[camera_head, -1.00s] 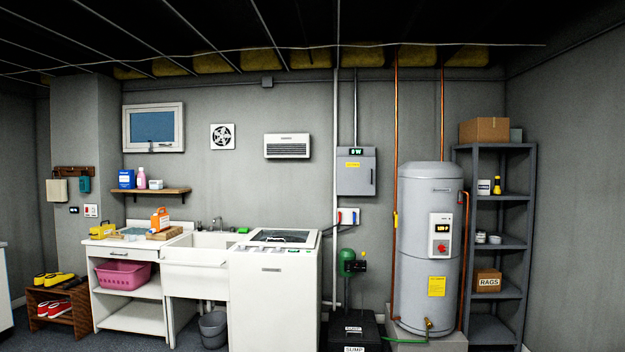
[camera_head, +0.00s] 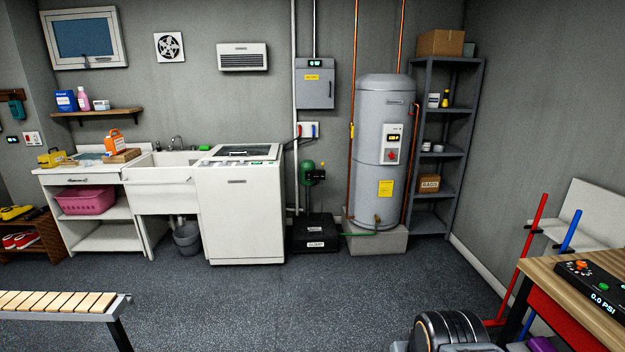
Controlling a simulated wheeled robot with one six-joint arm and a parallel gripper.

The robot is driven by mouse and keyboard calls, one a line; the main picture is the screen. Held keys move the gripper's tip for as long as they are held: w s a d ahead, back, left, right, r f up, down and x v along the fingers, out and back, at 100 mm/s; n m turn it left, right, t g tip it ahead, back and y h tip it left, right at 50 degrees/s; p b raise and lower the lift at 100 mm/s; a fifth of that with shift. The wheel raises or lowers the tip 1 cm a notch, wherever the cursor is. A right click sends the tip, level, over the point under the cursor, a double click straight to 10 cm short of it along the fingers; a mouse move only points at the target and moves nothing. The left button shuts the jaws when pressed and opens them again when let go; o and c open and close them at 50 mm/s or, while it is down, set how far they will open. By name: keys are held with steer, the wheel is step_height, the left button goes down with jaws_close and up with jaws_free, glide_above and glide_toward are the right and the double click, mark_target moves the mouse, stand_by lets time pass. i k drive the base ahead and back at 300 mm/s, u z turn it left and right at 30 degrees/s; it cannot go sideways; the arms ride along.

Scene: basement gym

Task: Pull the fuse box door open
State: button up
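The fuse box (camera_head: 314,83) is a grey metal box on the back wall, between the wall heater and the water heater. Its door looks shut. My gripper is not in view.
A white washing machine (camera_head: 241,211) and a black sump box (camera_head: 316,233) stand below. The grey water heater (camera_head: 380,150) stands to the right. A slatted bench (camera_head: 62,302), a wooden table (camera_head: 575,270) and a black roller-like object (camera_head: 448,330) flank the clear floor in front.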

mark_target(314, 87)
steer(key=i, duration=5.55)
steer(key=u, duration=0.15)
